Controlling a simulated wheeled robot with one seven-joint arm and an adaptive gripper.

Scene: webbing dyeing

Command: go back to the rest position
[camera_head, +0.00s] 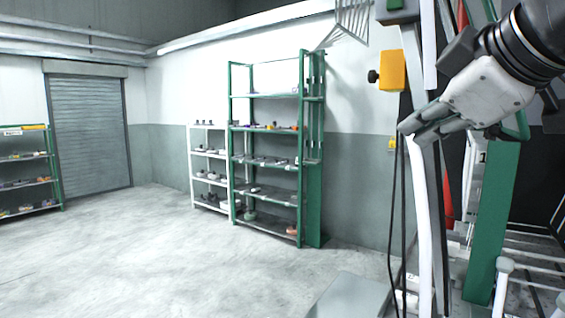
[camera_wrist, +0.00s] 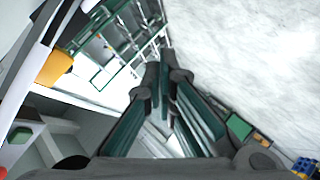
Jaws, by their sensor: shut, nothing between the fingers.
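My gripper (camera_head: 412,124) is at the upper right of the head view, in front of the machine with the green and white posts. Its fingers are shut with nothing between them and point left. In the wrist view the gripper (camera_wrist: 162,62) reaches up from the bottom edge, its fingertips close together. The yellow box (camera_head: 392,70) with a black knob is just above and left of the fingers in the head view. A yellow-orange part (camera_wrist: 54,66) also shows at the left of the wrist view.
A green shelf rack (camera_head: 233,150) and a white shelf rack (camera_head: 193,165) stand by the far wall, holding small items. Another green rack (camera_head: 61,180) is at the far left beside a roller shutter (camera_head: 90,135). The concrete floor (camera_head: 160,255) in the middle is clear. Black cables (camera_head: 392,215) hang below the gripper.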

